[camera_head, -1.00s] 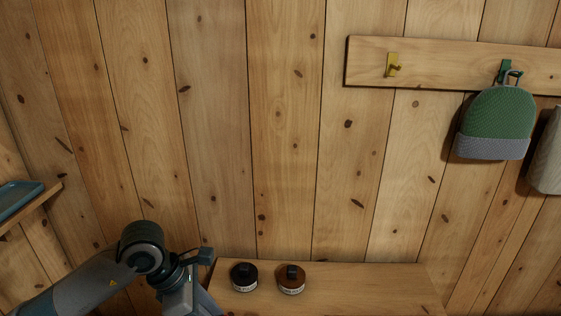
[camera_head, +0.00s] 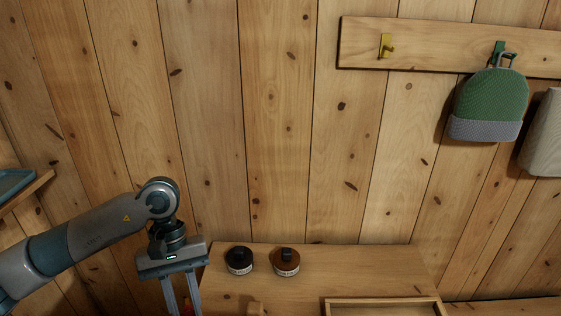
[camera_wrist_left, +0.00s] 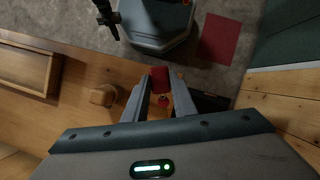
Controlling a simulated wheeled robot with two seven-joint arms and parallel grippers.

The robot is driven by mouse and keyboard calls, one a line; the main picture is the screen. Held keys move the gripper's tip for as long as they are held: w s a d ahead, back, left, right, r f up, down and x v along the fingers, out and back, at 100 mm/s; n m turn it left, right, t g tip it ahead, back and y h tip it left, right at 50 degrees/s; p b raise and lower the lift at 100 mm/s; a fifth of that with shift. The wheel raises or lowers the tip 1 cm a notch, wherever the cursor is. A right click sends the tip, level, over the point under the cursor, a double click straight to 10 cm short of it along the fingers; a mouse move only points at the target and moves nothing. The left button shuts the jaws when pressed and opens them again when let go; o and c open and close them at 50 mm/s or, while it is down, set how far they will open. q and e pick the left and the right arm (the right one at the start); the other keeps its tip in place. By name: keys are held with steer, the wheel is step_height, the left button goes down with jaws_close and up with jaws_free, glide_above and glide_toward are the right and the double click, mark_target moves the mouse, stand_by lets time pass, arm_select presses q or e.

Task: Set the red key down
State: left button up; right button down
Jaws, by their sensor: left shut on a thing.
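My left gripper (camera_head: 183,300) points down over the left end of the wooden bench top (camera_head: 330,268), its fingertips cut off by the bottom edge of the head view. In the left wrist view, the gripper (camera_wrist_left: 160,86) is shut on the red key (camera_wrist_left: 159,75), which shows as a small red block between the fingertips. A small round red part shows just below it between the fingers; I cannot tell whether it belongs to the key. The key's gap from the surface below is unclear. My right gripper is not in view.
A black-lidded jar (camera_head: 239,261) and a brown jar (camera_head: 286,262) stand right of the gripper. A wooden tray (camera_head: 385,302) and a small wooden knob (camera_wrist_left: 103,95) are nearby. A green beanie (camera_head: 490,105) hangs on the wall rack (camera_head: 440,52). A dark object (camera_wrist_left: 211,101) lies beside the fingers.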

arm_select(q)
steer(key=m, duration=0.1)
steer(key=a+r+m+y, duration=0.1)
steer(key=m, duration=0.2)
steer(key=shift+s+a+r+y, duration=0.2)
steer(key=shift+s+a+y, duration=0.1)
steer(key=shift+s+a, duration=0.05)
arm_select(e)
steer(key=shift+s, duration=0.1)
